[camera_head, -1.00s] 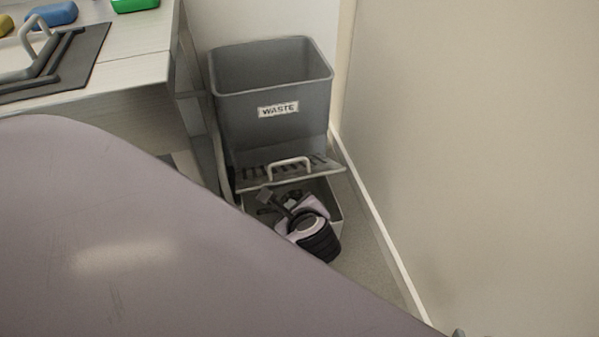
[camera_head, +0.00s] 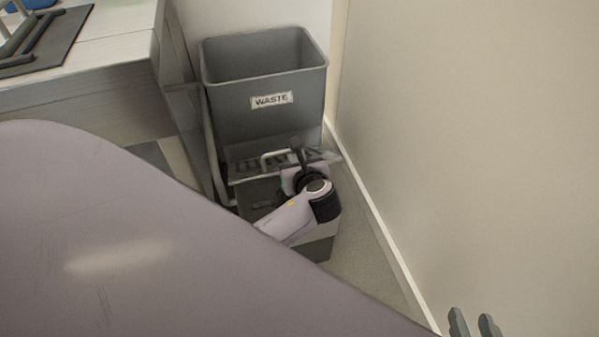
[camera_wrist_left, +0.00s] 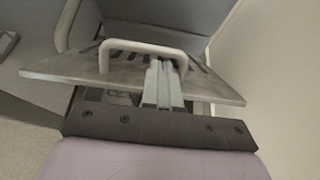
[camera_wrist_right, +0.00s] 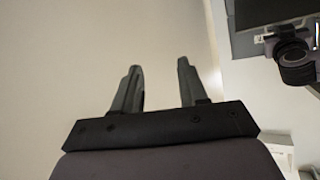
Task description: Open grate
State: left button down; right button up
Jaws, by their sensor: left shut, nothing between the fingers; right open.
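The grate (camera_head: 243,172) is a grey slotted panel, tilted over the front of a lower grey box below the waste bin. It has a pale looped handle (camera_head: 268,155). The grate (camera_wrist_left: 65,68) and handle (camera_wrist_left: 135,44) fill the upper part of the left wrist view. My left gripper (camera_head: 296,145) is shut and empty. In the left wrist view its fingertips (camera_wrist_left: 163,65) appear between the handle's legs, near the right one; I cannot tell whether they touch. My right gripper (camera_wrist_right: 158,78) is open and empty, away from the grate; its fingers (camera_head: 475,326) show at the lower right.
The grey waste bin (camera_head: 270,120) stands behind the grate, close to the wall (camera_head: 460,150). A white table (camera_head: 85,80) with a dark mat (camera_head: 60,42) is at the upper left. A strip of floor (camera_head: 365,260) is free beside the wall.

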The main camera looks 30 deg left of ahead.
pick_arm(q)
jog(key=shift+w+a+f, duration=0.2)
jog(key=shift+w+a, duration=0.1)
jog(key=shift+a, duration=0.05)
